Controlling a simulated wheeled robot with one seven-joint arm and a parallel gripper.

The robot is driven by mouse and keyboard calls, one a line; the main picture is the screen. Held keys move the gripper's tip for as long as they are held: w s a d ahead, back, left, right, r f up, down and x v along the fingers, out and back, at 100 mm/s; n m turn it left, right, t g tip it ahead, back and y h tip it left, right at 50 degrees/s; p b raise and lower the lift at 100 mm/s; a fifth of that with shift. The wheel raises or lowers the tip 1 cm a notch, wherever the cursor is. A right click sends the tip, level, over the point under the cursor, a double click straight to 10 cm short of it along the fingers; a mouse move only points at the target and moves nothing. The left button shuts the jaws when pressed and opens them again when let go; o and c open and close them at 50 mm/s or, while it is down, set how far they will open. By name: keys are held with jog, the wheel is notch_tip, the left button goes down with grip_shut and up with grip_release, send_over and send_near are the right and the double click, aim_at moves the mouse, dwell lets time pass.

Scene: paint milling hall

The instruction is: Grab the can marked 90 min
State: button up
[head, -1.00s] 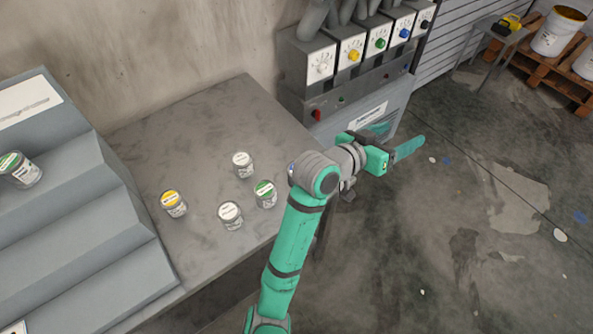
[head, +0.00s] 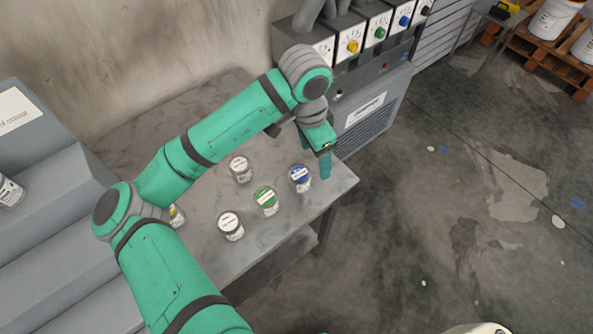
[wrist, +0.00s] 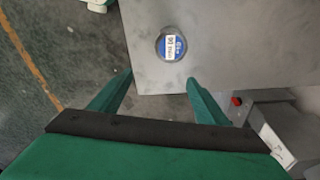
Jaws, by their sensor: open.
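A can with a blue lid (head: 299,180) stands upright near the right edge of the grey table. In the wrist view the same blue-lidded can (wrist: 171,46) carries a white label that appears to read "90 min". My gripper (wrist: 159,77) is open and empty, with the can beyond its fingertips and roughly between their lines, not touching it. In the head view my gripper (head: 325,165) points down just right of the can at the table's right edge. Labels on the other cans are too small to read in the head view.
Close to the blue can stand a green-lidded can (head: 265,201) and two white-lidded cans (head: 240,169) (head: 230,225). A yellow-lidded can (head: 177,216) is partly hidden by my arm. A stepped grey rack (head: 50,220) stands left; a machine with coloured knobs (head: 370,100) stands behind.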

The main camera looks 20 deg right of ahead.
aim_at(300, 173)
jog(key=a, duration=0.1)
jog(key=w+a+y, duration=0.1)
jog(key=a, duration=0.1)
jog(key=shift+r, duration=0.2)
jog(key=shift+a+f, duration=0.25)
jog(key=shift+a, duration=0.05)
jog(key=shift+d+f, duration=0.15)
jog(key=shift+f, duration=4.95)
jog(key=c, duration=1.2)
